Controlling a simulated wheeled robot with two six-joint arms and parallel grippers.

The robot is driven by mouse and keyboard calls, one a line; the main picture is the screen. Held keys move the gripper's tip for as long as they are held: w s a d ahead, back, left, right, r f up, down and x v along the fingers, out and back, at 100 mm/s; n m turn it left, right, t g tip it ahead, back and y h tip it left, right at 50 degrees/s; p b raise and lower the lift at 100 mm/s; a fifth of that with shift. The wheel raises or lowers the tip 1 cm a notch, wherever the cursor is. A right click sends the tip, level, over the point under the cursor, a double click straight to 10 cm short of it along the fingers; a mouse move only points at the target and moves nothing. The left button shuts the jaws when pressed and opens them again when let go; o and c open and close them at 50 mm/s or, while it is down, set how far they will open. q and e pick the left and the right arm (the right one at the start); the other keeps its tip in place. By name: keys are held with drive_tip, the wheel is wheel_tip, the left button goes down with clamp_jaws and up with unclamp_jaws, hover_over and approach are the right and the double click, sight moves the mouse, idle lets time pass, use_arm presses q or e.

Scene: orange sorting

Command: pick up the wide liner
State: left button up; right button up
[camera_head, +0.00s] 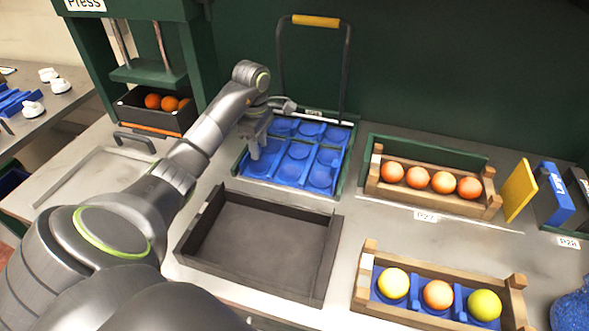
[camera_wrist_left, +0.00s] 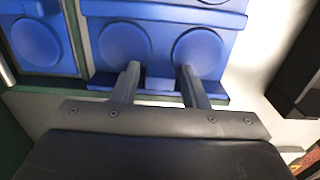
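Blue liners with round cups lie side by side in a green-edged tray (camera_head: 350,165) at the back middle of the bench. In the left wrist view, a wider blue liner (camera_wrist_left: 160,15) with cups side by side is split by a gap from another blue liner (camera_wrist_left: 62,62) at left. My left gripper (camera_head: 257,150) is over the left part of the blue liners (camera_head: 297,153). In the wrist view its two fingers (camera_wrist_left: 158,85) are apart, one on each side of a small blue tab on the wider liner's near edge. I cannot tell whether they touch it. My right gripper is not in view.
A tall black hoop with a yellow grip (camera_head: 316,21) rises behind the liners. An empty dark tray (camera_head: 262,243) lies in front. Wooden crates of fruit (camera_head: 398,206) (camera_head: 405,316) stand at right. The green press (camera_head: 150,72) holds a dark box of oranges (camera_head: 140,115) at left.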

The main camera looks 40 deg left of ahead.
use_arm(q)
drive_tip(key=shift+f, duration=0.55)
clamp_jaws()
drive_tip(key=shift+r, duration=0.15)
